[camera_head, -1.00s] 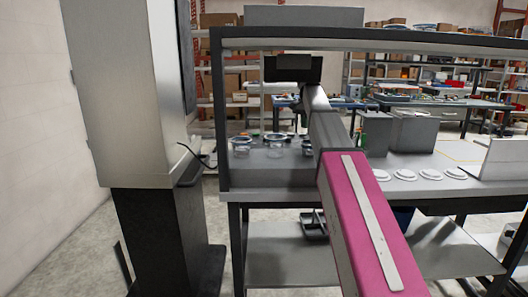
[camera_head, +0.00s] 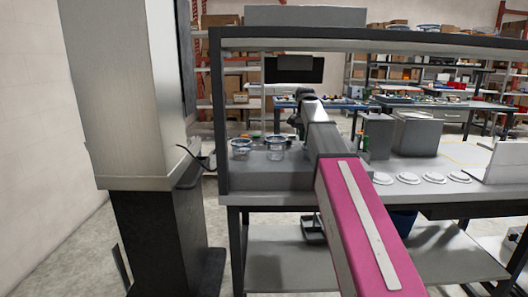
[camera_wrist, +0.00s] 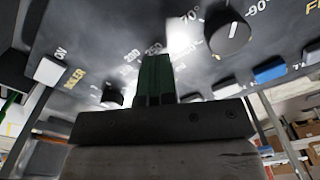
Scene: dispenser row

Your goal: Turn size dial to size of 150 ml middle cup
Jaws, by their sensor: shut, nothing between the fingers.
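In the wrist view, a dark panel carries a black knob (camera_wrist: 227,33) with degree marks beside it. A second, smaller dark knob (camera_wrist: 112,97) shows left of my fingers, under printed numbers that seem to read 200 and 250. These look like size marks; where its pointer stands is unclear. My gripper (camera_wrist: 154,75) is shut and empty, its green fingertips in front of the panel by these numbers; contact cannot be told. In the head view, a clear cup (camera_head: 241,148) and another clear cup (camera_head: 276,148) stand left of my arm; which is the 150 ml one is not readable.
A white switch (camera_wrist: 47,71) marked ON sits at panel left, and a blue switch (camera_wrist: 269,71) at right. In the head view, several white discs (camera_head: 408,178) lie on the bench right of my arm, near a grey box (camera_head: 418,131). The bench frame's top bar (camera_head: 380,38) spans above.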

